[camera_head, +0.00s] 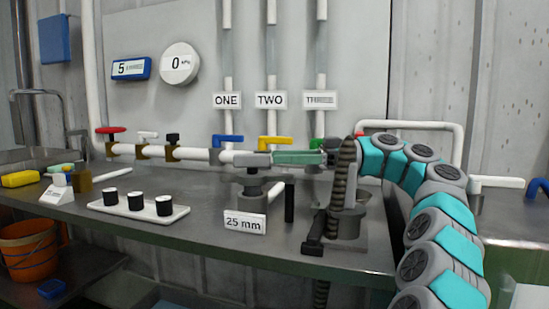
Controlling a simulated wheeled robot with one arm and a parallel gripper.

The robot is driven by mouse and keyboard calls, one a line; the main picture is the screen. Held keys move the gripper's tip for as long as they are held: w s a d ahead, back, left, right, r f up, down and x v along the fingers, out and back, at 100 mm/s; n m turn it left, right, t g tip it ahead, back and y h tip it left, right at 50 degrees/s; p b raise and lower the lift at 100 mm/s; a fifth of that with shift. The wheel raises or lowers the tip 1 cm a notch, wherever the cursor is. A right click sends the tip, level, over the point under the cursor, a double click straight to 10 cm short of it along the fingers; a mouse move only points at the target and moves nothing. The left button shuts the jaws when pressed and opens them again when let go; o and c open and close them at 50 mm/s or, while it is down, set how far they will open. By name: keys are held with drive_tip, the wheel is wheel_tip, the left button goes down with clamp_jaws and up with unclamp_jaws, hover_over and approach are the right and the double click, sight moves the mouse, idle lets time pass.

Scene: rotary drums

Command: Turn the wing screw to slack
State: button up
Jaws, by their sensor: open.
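My arm (441,220), teal and grey, rises from the lower right and bends left at the top. Its end, with my gripper (332,147), is at the ribbed dark hose (346,170), partly hidden by it. My gripper is open; its fingers are hard to make out. No wing screw can be made out for certain. A dark block-shaped part (312,244) sits low beside a grey cylinder (349,224) on a base plate below the gripper. A green-grey bar (298,158) lies level left of the hose, above a dark round post (252,184).
Signs ONE (227,100) and TWO (272,100) hang on vertical pipes over blue (228,141) and yellow (275,142) valve levers. A "25 mm" label (245,223) stands at the front. A white tray (138,209) holds several black-topped cylinders. The bench between tray and label is clear.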

drive_tip(key=shift+d, duration=0.85)
